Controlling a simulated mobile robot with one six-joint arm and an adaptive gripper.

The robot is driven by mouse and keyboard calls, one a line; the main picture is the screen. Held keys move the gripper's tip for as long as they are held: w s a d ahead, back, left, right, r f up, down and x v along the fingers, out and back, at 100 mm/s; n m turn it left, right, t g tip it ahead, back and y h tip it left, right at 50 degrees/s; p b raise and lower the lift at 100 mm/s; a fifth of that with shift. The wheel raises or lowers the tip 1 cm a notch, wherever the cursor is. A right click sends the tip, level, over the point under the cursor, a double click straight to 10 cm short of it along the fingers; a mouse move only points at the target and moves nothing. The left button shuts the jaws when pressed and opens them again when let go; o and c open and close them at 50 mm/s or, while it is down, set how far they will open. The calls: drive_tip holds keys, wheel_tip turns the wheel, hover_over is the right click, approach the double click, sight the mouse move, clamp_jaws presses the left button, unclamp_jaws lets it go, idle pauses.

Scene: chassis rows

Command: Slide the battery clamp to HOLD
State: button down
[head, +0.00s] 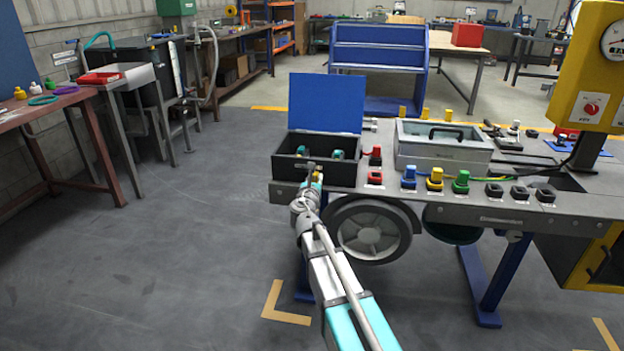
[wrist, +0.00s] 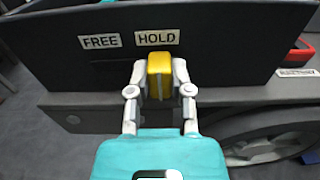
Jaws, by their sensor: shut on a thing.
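The battery clamp's yellow knob (wrist: 160,68) is on the front wall of a dark box (wrist: 240,70). My gripper (wrist: 160,88) is shut on the knob, one finger on each side. A HOLD label (wrist: 157,38) is just above the knob, and a FREE label (wrist: 100,42) is to the left. The knob is below the HOLD label, slightly right of its middle. In the head view my gripper (head: 315,174) is at the box's front, where the knob is small.
The box's blue lid (head: 326,103) stands open, with teal-and-dark items (head: 337,154) inside. Red, blue, yellow and green connectors (head: 435,178) line the bench (head: 490,213) to the right. A wheel (head: 370,231) is under the bench edge. The floor to the left is clear.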

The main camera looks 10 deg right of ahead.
drive_tip(key=c, duration=0.5)
unclamp_jaws()
drive_tip(key=shift+s+d, duration=0.1)
drive_tip(key=shift+d, duration=0.1)
drive_tip(key=v, duration=1.2)
